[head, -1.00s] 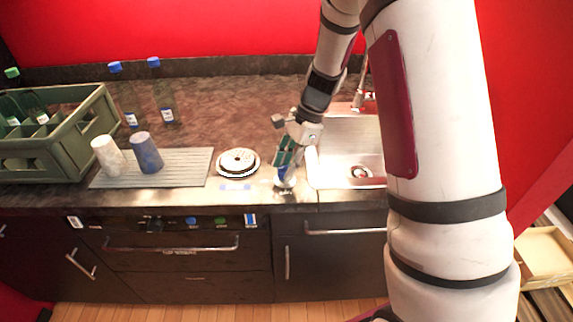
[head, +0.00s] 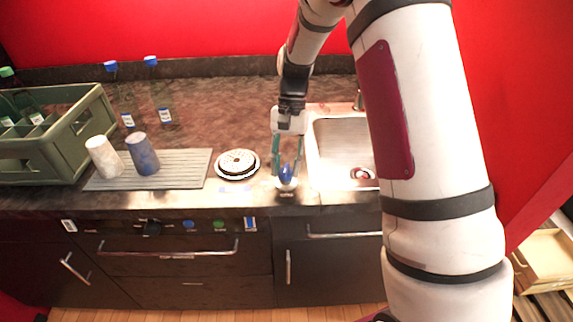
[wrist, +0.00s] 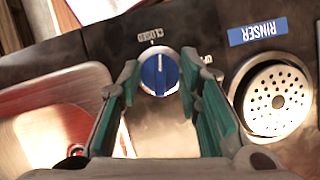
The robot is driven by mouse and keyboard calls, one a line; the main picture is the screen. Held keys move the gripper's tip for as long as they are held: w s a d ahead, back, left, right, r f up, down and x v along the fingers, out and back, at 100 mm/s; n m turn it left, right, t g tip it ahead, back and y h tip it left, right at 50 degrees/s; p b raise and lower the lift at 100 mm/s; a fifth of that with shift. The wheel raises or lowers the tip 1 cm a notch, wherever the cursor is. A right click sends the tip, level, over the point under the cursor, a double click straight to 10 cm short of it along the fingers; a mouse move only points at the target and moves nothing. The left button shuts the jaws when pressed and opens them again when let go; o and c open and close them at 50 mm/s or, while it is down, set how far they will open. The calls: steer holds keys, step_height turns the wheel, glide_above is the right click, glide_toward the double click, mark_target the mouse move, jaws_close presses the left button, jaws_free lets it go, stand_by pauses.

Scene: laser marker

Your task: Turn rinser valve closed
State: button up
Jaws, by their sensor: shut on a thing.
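The rinser valve is a round blue knob (wrist: 160,74) on the counter, between my two green-padded fingers in the wrist view. Its raised grip lines up with the CLOSED label (wrist: 152,36); another label, probably OPEN, sits to its right. My gripper (wrist: 160,80) is shut on the knob, one finger at each side. In the head view the knob (head: 287,174) shows at the counter's front edge, with my gripper (head: 287,165) coming down over it. The round perforated rinser (head: 238,162) is left of it; it also shows in the wrist view (wrist: 277,99).
The sink (head: 342,150) is just right of the knob. A grey ribbed mat (head: 190,170) with a white cup (head: 104,157) and a blue cup (head: 142,154) is at left.

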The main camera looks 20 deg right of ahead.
steer(key=shift+n+g+h, duration=0.4)
steer(key=shift+n+h, duration=0.1)
steer(key=shift+n, duration=1.1)
steer(key=o, duration=1.1)
steer(key=v, duration=1.2)
steer(key=shift+a+r, duration=0.1)
